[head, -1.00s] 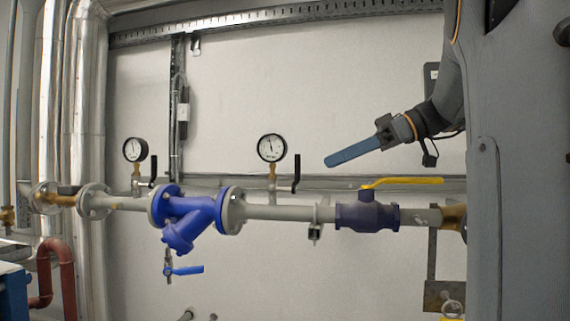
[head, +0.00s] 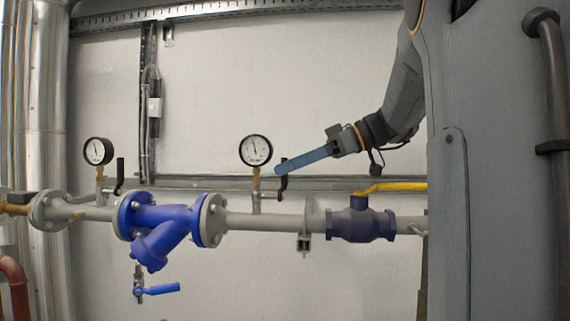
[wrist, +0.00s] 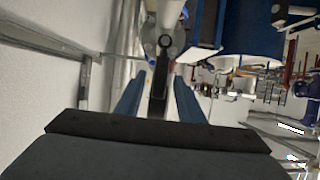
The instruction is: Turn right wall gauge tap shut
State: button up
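The right wall gauge (head: 256,151) is a round white dial with a black rim, on a brass stem above the grey pipe. Its tap has a black lever (head: 283,185) that stands upright just right of the stem. My gripper (head: 279,168) reaches in from the right, its blue fingers overlapping the lever's upper part in the head view. In the wrist view, the lever (wrist: 160,88) stands between my two fingers (wrist: 156,80), with a visible gap on each side. My gripper is open. The near finger hides part of the lever in the head view.
A left gauge (head: 98,151) has a similar black lever (head: 120,175). A blue strainer (head: 160,225) sits between flanges. A yellow-handled valve (head: 361,222) lies on the pipe below my arm.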

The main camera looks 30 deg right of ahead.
jog(key=shift+x, duration=0.8)
grip_shut()
